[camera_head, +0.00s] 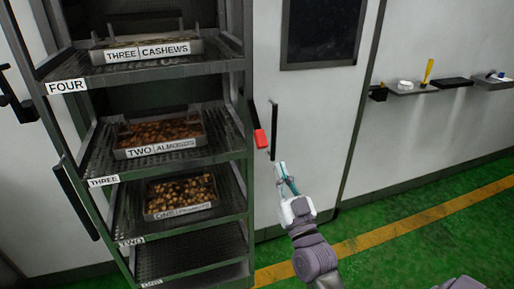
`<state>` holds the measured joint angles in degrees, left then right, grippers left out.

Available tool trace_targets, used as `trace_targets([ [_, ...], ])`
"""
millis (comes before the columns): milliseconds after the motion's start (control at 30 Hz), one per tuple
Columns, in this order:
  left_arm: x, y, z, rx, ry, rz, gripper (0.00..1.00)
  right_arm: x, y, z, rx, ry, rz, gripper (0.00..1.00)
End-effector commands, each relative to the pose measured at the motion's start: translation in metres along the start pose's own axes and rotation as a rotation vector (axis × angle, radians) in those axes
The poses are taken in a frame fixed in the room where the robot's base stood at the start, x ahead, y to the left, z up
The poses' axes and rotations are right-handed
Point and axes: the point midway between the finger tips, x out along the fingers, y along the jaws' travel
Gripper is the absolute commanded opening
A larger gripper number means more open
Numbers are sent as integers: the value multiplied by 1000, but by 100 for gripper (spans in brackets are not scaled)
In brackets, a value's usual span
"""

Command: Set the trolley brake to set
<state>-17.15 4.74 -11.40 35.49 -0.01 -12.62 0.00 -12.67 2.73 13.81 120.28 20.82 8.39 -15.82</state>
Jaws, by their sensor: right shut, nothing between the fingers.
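The trolley (247,185) is a dark metal rack with several shelves at the left. A lever with a red grip (260,138) juts from the right side of its frame, pointing down and slightly right; this looks like the brake. I cannot read any marking for its position. My right gripper (281,172) is shut and empty, just below and to the right of the red grip in the picture. A small gap shows between them; how far apart they are in depth is unclear. My left gripper is not in view.
Trays labelled cashews (150,51) and almonds (160,150), and a lower nut tray (180,212), sit on the shelves. A black vertical handle (274,130) is on the pale wall behind the lever. Wall shelves (410,90) hold small items. Green floor (400,245) is clear at right.

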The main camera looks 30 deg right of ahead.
Motion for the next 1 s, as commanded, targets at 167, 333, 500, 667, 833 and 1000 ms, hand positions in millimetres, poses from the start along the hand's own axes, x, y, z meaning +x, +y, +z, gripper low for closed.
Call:
trace_targets([
  [167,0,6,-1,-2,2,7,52,1,1,-4,-1,9,2,0],
  [333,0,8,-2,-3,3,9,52,1,0,-4,-1,8,2,0],
  [500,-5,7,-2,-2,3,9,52,12,0,-5,-1,10,1,0],
  [667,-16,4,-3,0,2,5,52,42,0,-8,-2,11,1,0],
  [833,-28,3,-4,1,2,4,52,79,0,-8,-1,10,1,0],
  [1000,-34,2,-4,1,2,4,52,105,0,4,-1,2,-1,0],
])
